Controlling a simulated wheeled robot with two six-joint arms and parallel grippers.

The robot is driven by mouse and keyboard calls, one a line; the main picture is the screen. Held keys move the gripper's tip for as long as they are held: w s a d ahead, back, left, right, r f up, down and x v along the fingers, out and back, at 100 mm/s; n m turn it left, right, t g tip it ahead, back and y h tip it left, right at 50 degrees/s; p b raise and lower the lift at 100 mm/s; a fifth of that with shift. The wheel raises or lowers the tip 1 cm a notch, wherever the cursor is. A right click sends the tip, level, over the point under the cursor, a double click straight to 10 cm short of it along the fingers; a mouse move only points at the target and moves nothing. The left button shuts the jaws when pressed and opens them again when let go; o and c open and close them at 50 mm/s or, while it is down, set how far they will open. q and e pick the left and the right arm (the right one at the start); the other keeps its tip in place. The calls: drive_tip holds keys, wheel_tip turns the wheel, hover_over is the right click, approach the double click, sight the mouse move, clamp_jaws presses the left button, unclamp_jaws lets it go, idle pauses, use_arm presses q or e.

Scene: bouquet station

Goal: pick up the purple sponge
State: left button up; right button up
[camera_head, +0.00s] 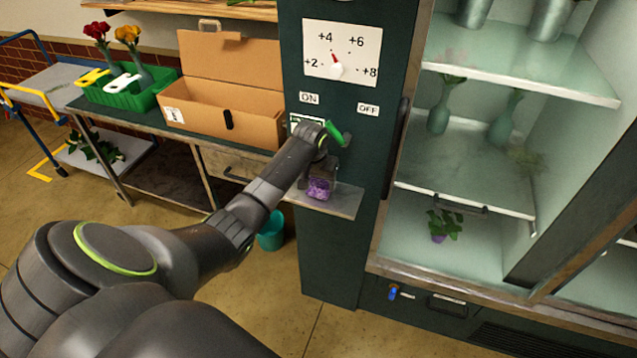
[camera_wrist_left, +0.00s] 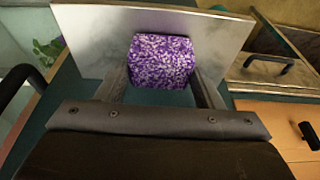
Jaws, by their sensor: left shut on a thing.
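The purple sponge (camera_head: 319,188) is a speckled purple block at the small metal shelf (camera_head: 345,203) on the dark green cabinet front. My left gripper (camera_head: 322,176) is at the sponge, coming from above and behind it. In the left wrist view the sponge (camera_wrist_left: 162,61) sits between the two fingers of my left gripper (camera_wrist_left: 161,88), which are shut on it. The metal shelf (camera_wrist_left: 90,40) lies behind the sponge there. I cannot tell whether the sponge still touches the shelf. My right gripper is not in view.
Above the shelf are a dial (camera_head: 341,52) and a green lever (camera_head: 335,133). An open cardboard box (camera_head: 222,110) and a green crate (camera_head: 120,97) stand on the bench at left. The glass-shelved cooler (camera_head: 470,170) with vases is at right. A teal bucket (camera_head: 271,232) is on the floor.

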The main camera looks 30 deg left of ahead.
sight(317, 186)
use_arm(q)
drive_tip(key=shift+s+r+b, duration=0.1)
drive_tip(key=shift+r+b, duration=0.1)
drive_tip(key=shift+b, duration=0.1)
drive_tip(key=v, duration=0.2)
drive_tip(key=b+v, duration=0.1)
drive_tip(key=v, duration=0.1)
drive_tip(key=b+v, duration=0.1)
drive_tip(key=v, duration=0.1)
drive_tip(key=shift+w+r, duration=0.25)
drive_tip(key=shift+w, duration=0.1)
drive_tip(key=s+d+p, duration=0.1)
drive_tip(key=s+d, duration=0.3)
drive_tip(key=s, duration=1.4)
drive_tip(key=shift+s+d+r, duration=0.1)
drive_tip(key=shift+d, duration=0.05)
